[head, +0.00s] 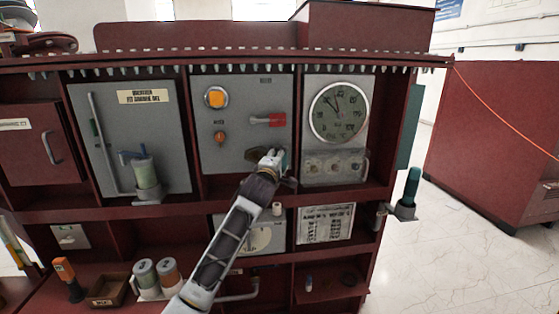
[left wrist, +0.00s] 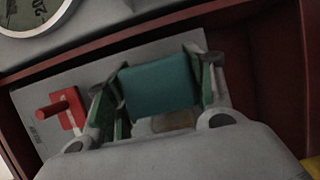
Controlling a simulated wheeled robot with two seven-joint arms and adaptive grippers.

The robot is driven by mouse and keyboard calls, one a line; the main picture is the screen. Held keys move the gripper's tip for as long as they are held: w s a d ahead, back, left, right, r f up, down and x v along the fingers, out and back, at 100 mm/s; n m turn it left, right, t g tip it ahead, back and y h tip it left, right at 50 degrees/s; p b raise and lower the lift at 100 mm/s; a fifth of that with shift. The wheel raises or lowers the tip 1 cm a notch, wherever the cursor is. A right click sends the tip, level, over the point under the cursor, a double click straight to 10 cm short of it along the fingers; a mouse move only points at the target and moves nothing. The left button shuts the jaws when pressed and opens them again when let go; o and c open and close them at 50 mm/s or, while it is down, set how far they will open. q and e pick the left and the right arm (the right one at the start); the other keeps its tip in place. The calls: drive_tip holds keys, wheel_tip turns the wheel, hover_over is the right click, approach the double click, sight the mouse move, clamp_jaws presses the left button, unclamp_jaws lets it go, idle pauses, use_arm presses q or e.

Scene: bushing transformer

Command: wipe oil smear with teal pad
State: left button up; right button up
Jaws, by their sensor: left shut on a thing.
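My left gripper (head: 272,157) is at the grey middle panel, near its lower right. In the left wrist view the gripper (left wrist: 160,88) is shut on a teal pad (left wrist: 160,84), with a finger on each side of it. A dark brown smear (head: 256,153) lies on the panel just left of the gripper and is partly hidden by it. A brownish patch, likely the same smear (left wrist: 172,122), shows beside the pad in the left wrist view. I cannot tell whether the pad touches the panel. My right gripper is not in view.
A red-handled switch (head: 273,120), an orange button (head: 216,97) and an orange knob (head: 219,137) stick out of the middle panel (head: 235,90). A round gauge (head: 339,112) is to the right. Dark red cabinet dividers border the panel.

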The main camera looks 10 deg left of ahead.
use_arm(q)
drive_tip(key=shift+a, duration=0.2)
drive_tip(key=shift+s+a+f+p, duration=0.1)
drive_tip(key=shift+s+a+p, duration=0.1)
drive_tip(key=shift+a, duration=0.4)
drive_tip(key=shift+s+a+r+p, duration=0.15)
drive_tip(key=shift+a+p, duration=0.1)
drive_tip(key=shift+a, duration=0.3)
drive_tip(key=shift+s+a+f+p, duration=0.15)
drive_tip(key=shift+a+p, duration=0.05)
drive_tip(key=shift+a, duration=0.4)
drive_tip(key=shift+s+a+p, duration=0.35)
drive_tip(key=shift+a+p, duration=0.05)
drive_tip(key=shift+a, duration=0.5)
drive_tip(key=shift+s+a+p, duration=0.3)
drive_tip(key=shift+a+p, duration=0.05)
drive_tip(key=shift+a, duration=0.5)
drive_tip(key=shift+s+a+p, duration=0.2)
drive_tip(key=shift+a+p, duration=0.2)
drive_tip(key=shift+a, duration=0.5)
drive_tip(key=shift+s+a+p, duration=0.2)
drive_tip(key=shift+a+p, duration=0.2)
drive_tip(key=shift+a, duration=0.5)
